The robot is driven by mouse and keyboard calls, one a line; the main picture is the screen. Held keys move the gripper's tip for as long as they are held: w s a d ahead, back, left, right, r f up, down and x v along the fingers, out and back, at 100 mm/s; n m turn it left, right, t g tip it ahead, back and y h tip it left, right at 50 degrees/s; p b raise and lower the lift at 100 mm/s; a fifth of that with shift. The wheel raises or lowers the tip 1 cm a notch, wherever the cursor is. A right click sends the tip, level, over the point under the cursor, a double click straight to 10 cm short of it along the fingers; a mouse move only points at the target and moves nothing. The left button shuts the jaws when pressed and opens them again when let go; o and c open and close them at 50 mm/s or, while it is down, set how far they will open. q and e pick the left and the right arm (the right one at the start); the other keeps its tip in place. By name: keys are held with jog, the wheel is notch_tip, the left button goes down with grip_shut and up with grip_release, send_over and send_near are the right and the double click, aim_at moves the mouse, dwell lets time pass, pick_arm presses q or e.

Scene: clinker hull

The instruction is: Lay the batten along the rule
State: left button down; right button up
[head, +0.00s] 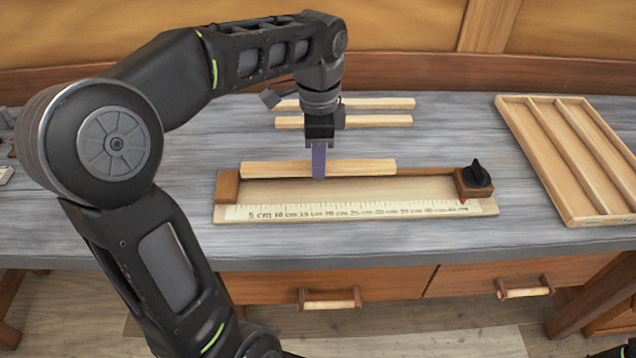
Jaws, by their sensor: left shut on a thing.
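My left gripper (318,172) is shut on a pale wooden batten (362,168), gripping it near its middle from above. The batten lies level along the back edge of the rule (358,211), a wooden board with a centimetre scale along its front. The batten's left end is close to the brown end block (227,187); I cannot tell whether they touch. Its right end stops well short of the brown stop with a black knob (474,178). Whether the batten rests on the board or hangs just above it is unclear.
Two more battens lie behind on the grey bench, a nearer one (386,121) and a farther one (386,103). A wooden tray with long compartments (507,122) stands at the right and looks empty. Bench between rule and tray is clear. Drawers are below the front edge.

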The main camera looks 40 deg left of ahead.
aim_at(318, 191)
pick_arm(q)
jog(key=shift+f, duration=0.9)
jog(key=shift+f, duration=1.95)
jog(key=shift+f, duration=0.15)
jog(key=c, duration=1.5)
grip_release()
jog(key=shift+o, duration=0.2)
